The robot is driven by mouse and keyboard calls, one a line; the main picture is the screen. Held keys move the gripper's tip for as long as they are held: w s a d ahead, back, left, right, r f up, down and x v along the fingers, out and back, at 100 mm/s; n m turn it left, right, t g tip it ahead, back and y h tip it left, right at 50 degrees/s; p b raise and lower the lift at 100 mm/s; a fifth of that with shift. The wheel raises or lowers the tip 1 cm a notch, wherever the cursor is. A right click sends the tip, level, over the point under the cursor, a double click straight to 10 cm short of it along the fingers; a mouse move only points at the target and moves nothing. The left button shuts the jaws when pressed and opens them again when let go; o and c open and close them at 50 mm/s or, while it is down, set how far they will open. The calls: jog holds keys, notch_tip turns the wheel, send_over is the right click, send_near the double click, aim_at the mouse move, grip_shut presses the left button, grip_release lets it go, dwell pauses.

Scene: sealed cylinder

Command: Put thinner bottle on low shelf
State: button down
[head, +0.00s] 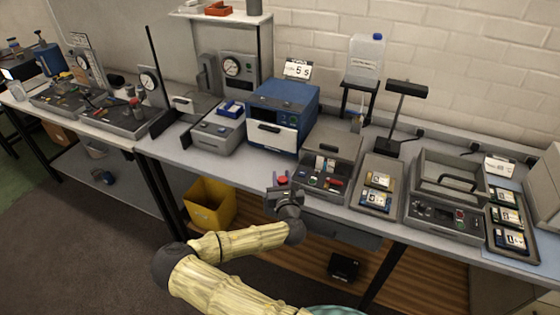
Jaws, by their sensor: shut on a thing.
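My gripper (284,194) is at the front edge of the long grey bench, beside the left end of an open grey case. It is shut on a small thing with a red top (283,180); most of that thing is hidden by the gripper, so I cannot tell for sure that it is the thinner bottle. The low shelf (262,240) is a brown slatted board under the bench, below and behind my arm.
A blue device (283,108), an open grey case (326,165) and trays crowd the bench top. Dark bench legs frame the shelf.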

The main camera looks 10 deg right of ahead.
jog(key=s+f+b, duration=0.4)
jog(key=f+b, duration=0.1)
jog(key=f, duration=0.4)
jog(key=s+f+n+y+b, duration=0.1)
jog(key=s+f+b, duration=0.3)
jog(key=f, duration=0.5)
jog(key=shift+s+a+f+y+b, duration=0.25)
jog(key=shift+y+b, duration=0.05)
jog(key=shift+b, duration=0.15)
